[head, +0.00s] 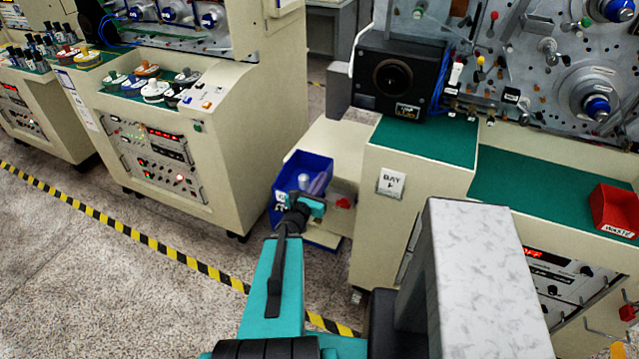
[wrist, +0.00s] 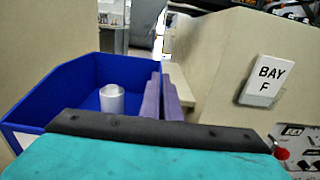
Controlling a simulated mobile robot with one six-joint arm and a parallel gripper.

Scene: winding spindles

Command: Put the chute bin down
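The chute bin (head: 313,161) is a blue open-topped box with a white label, left of the BAY F cabinet in the head view. In the wrist view the bin (wrist: 45,99) fills the left side, with a pale metallic cylinder (wrist: 112,98) standing inside. My gripper (head: 318,180) reaches over the bin's near right side. Its two purple fingers, seen in the wrist view (wrist: 161,84), are close together at the bin's right wall and appear shut on it. The pinched edge is hidden. I cannot tell whether the bin's underside touches anything.
The BAY F cabinet (head: 419,165) stands close on the right, a cream console (head: 215,120) on the left. A low cream ledge with a red part (head: 343,202) lies beside the bin. A red waste bin (head: 615,209) sits far right. Open floor lies front left, crossed by striped tape (head: 150,246).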

